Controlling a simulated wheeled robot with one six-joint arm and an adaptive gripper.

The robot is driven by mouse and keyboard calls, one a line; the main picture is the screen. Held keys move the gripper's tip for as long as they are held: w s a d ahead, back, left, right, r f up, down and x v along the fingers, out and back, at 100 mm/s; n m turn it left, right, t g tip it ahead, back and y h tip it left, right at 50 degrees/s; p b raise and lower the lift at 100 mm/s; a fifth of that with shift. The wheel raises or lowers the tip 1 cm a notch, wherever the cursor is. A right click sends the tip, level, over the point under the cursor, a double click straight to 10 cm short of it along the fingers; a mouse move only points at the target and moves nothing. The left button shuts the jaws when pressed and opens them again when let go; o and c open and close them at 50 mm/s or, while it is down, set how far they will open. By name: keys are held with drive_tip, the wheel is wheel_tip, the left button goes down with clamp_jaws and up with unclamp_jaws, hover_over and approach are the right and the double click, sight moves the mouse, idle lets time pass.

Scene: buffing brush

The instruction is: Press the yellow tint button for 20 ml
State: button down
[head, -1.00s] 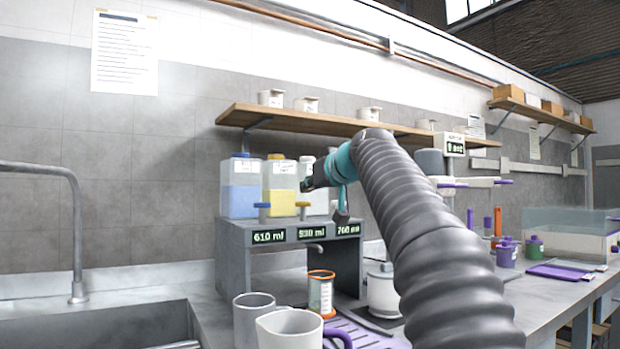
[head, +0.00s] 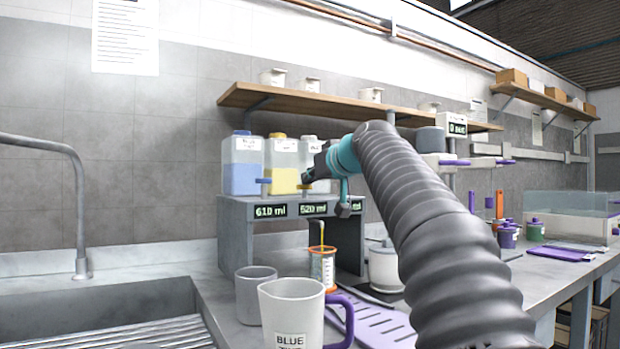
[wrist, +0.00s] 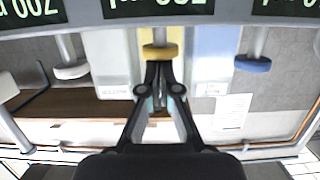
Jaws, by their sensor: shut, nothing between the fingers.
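The dispenser (head: 232,222) carries a blue, a yellow (head: 283,170) and a pale tank. Its left display reads 610 ml and its middle one (head: 313,209) 520 ml; the right one is partly hidden by my arm. My gripper (head: 309,177) is shut and empty, its tips at the yellow button (head: 303,186). In the upside-down wrist view, my fingertips (wrist: 158,72) meet or nearly meet the yellow button (wrist: 159,52). A yellow stream runs down into the orange-rimmed clear beaker (head: 322,268) under the middle outlet.
A grey cup (head: 252,295) and a white jug (head: 290,315) labelled BLUE stand in front of the dispenser. A purple slotted mat (head: 375,325) lies right of them. A sink (head: 110,310) is at left. A wooden shelf (head: 330,107) hangs above the tanks.

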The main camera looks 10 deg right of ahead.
drive_tip(key=shift+f, duration=0.15)
wheel_tip(320, 180, up, 5)
drive_tip(key=p, duration=0.3)
drive_tip(key=shift+f, duration=0.15)
drive_tip(key=b+v, duration=0.1)
drive_tip(key=v, duration=0.9)
drive_tip(key=shift+f+b, duration=0.25)
drive_tip(key=shift+b, duration=0.15)
